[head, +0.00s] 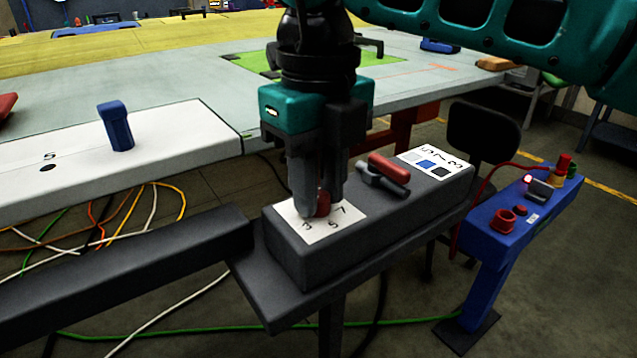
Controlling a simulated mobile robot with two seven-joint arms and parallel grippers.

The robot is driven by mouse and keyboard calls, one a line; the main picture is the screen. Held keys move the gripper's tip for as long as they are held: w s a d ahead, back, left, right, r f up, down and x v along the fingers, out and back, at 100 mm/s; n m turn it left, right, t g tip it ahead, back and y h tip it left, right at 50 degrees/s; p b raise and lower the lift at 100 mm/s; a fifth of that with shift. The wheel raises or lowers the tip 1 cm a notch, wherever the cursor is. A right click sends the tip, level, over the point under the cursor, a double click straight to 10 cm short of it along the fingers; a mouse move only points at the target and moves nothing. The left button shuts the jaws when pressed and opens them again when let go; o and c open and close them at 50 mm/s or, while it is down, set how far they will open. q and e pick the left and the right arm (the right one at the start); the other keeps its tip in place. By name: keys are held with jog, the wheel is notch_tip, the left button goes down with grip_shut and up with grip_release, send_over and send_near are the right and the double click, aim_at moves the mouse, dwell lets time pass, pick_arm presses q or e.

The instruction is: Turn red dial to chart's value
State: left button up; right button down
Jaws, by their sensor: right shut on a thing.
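The red dial (322,204) sits on a white number card (322,233) at the near left end of a dark grey box. The digits 3, 5 and 7 show on the card around it. My right gripper (318,200) points down from above and is shut on the dial. Its fingers hide most of the dial, and I cannot tell which digit it points at. The chart (432,161) lies at the box's far right end, with digits above grey, blue and dark squares. My left gripper is not in view.
A red-handled lever (388,170) stands on the box (300,265) between dial and chart. A blue peg (115,127) stands on a white panel at left. A blue stand (515,215) with red buttons is at right. Loose cables cross the floor.

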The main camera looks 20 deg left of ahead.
jog(key=shift+m, duration=0.6)
jog(key=c, duration=0.9)
grip_release()
notch_tip(320, 180, up, 13)
jog(key=p, duration=0.3)
jog(key=shift+s+f, duration=0.1)
jog(key=shift+s, duration=0.05)
